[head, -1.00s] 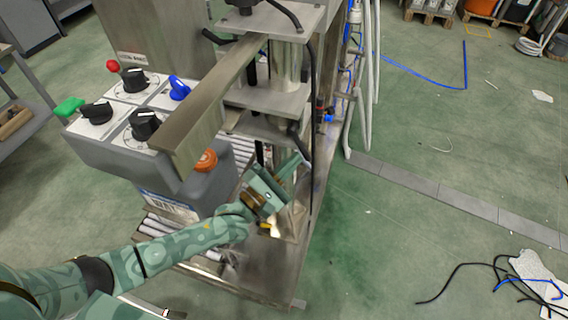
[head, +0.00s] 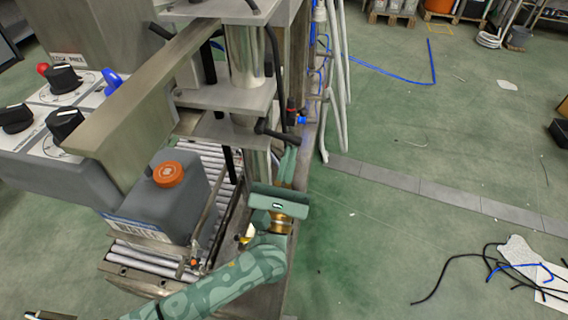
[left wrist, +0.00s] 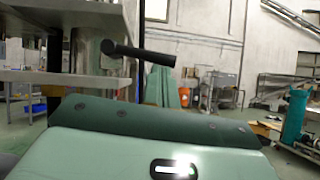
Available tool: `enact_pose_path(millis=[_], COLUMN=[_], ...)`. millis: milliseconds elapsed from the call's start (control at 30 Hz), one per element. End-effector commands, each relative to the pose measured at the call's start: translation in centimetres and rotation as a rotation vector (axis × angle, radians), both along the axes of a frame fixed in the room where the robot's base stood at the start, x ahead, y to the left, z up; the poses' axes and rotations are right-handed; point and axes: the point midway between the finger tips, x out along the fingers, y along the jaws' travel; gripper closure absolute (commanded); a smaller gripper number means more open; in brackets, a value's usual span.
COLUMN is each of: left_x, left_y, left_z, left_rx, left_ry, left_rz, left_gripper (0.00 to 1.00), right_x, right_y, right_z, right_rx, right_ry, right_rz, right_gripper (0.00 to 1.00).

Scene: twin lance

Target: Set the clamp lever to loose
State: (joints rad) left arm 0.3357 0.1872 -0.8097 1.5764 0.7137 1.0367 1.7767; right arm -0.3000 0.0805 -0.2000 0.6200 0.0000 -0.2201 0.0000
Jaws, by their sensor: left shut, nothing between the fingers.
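The clamp lever (head: 275,132) is a short black handle on the steel column of the press, level with the lower clamp plate. It also shows in the left wrist view (left wrist: 138,53), sticking out sideways to the right with a slight downward tilt. My left gripper (head: 288,158) is just below and beside the lever in the head view, its green fingers together and pointing away from me. It holds nothing. I cannot tell whether a fingertip touches the lever.
A grey jug (head: 165,205) with an orange cap stands on the roller conveyor (head: 140,262) left of my arm. A control panel (head: 40,115) with knobs is at the left. Blue and white hoses (head: 335,80) hang behind the column. The floor at the right is mostly open.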

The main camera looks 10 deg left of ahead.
Motion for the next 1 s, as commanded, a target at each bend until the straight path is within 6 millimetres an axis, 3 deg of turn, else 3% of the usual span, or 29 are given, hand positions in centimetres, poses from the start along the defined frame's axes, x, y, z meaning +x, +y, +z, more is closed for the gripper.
enact_pose_path(millis=[333, 867, 1000], left_x=[0.02, 0.01, 0.02], left_y=[-0.43, -0.45, -0.54], left_z=[0.87, 1.07, 0.34], left_rx=[-0.122, -0.137, -0.137], left_ry=[0.002, 0.002, 0.004], left_rz=[0.000, 0.001, 0.001], left_gripper=[1.00, 1.00, 1.00], right_x=[-0.31, -0.32, -0.57], right_y=[-0.01, 0.01, 0.01], right_z=[-0.63, -0.66, -1.19], right_rx=[0.000, 0.001, 0.000], right_ry=[0.007, 0.008, 0.014], right_rz=[0.000, 0.000, 0.000], right_gripper=[0.64, 0.64, 0.64])
